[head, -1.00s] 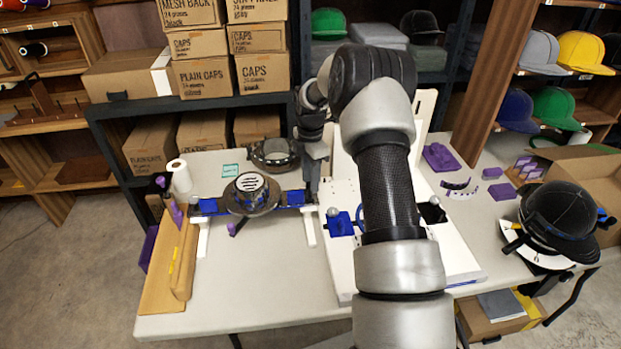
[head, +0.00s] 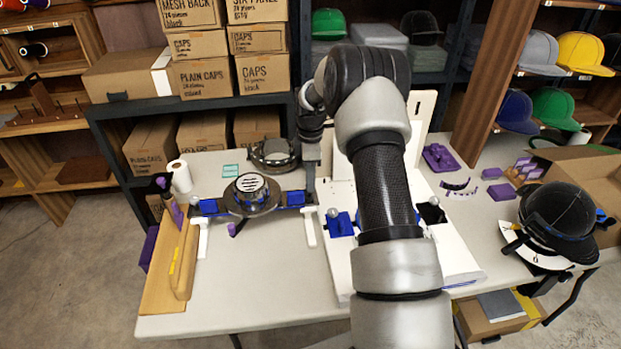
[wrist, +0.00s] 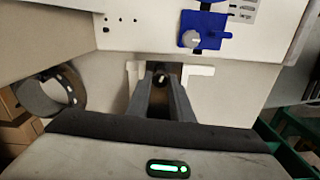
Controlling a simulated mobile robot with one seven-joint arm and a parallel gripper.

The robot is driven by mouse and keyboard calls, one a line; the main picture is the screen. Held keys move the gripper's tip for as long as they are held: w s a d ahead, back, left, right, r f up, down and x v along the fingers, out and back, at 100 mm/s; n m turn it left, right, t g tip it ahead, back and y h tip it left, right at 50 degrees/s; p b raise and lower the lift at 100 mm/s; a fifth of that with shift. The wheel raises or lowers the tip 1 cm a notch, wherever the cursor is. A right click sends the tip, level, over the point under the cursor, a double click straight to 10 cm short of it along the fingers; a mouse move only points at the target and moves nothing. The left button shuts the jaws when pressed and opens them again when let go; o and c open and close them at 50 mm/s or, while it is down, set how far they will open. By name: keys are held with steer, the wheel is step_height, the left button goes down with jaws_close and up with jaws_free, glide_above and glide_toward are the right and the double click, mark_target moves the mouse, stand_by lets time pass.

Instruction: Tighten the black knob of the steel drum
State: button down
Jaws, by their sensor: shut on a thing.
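The steel drum (head: 262,207) lies in a bar-like holder with blue blocks on the left table, a round black-and-white face on its top. My gripper (head: 311,190) is low at the right end of that holder, beside the right blue block (head: 295,198). In the wrist view its two dark fingers (wrist: 161,85) are closed around a small dark round piece, which I take to be the black knob (wrist: 161,78). The fingers cover most of it. A white bracket (wrist: 203,71) stands just behind it. How tight the knob sits cannot be seen.
A white board with a blue clamp (head: 341,224) stands right of my gripper; the clamp also shows in the wrist view (wrist: 203,38). A second round metal piece (head: 272,152) lies behind the drum.

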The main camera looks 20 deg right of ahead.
steer(key=m, duration=0.6)
steer(key=shift+m, duration=0.3)
steer(key=m, duration=0.6)
stand_by(0.4)
steer(key=c, duration=1.6)
jaws_free()
steer(key=shift+o, duration=0.2)
steer(key=shift+a, duration=0.1)
step_height(320, 180, up, 8)
steer(key=p, duration=0.5)
